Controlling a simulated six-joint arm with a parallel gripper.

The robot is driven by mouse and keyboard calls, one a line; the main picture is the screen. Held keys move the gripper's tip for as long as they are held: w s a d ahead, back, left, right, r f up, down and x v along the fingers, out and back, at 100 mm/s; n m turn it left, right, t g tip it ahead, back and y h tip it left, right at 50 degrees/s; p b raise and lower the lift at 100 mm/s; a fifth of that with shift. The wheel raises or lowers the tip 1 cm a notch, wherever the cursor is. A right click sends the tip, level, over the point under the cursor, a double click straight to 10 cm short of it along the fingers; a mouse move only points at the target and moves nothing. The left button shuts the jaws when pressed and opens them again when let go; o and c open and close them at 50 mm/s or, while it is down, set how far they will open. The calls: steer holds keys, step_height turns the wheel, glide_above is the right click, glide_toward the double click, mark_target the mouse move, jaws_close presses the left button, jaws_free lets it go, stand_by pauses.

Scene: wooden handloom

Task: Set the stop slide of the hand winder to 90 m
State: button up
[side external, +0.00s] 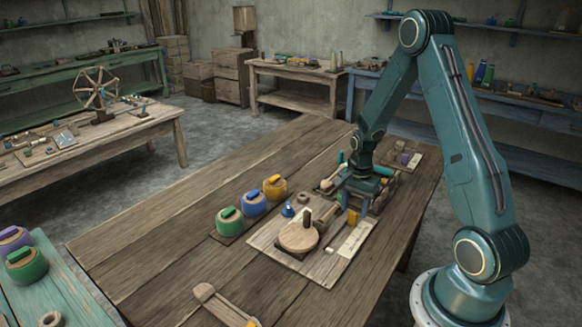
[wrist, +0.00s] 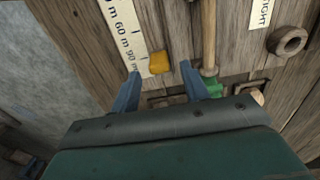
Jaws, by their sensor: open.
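The hand winder is a plank with a round wooden disc (side external: 297,237) and an upright dark peg, seen in the side view. The stop slide is a small yellow block (wrist: 159,63), also visible in the side view (side external: 351,216). It sits beside a pale scale strip (wrist: 126,30) marked 60 m and 90 m, roughly level with the 90 m mark. The strip also shows in the side view (side external: 351,240). My gripper (wrist: 161,69) is open, its blue fingertips on either side of the slide and seemingly apart from it. Exact finger depth is unclear.
A wooden rod (wrist: 208,35) with a green end lies close right of the slide. Green, blue and yellow spools (side external: 253,203) stand left of the winder. A small blue object (side external: 288,210) stands behind the disc. The table's left part is mostly clear.

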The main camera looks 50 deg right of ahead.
mark_target(353, 212)
step_height(353, 212, up, 11)
stand_by(0.5)
stand_by(0.3)
steer(key=s+a+r+n+t, duration=0.3)
steer(key=a+r+n, duration=0.6)
steer(key=a+r, duration=0.4)
steer(key=s+a+r+n+t, duration=0.2)
steer(key=s+a+r+n, duration=0.2)
steer(key=s+a+n, duration=0.5)
steer(key=shift+s+a+t, duration=0.2)
steer(key=shift+s+t, duration=0.1)
steer(key=shift+s, duration=0.5)
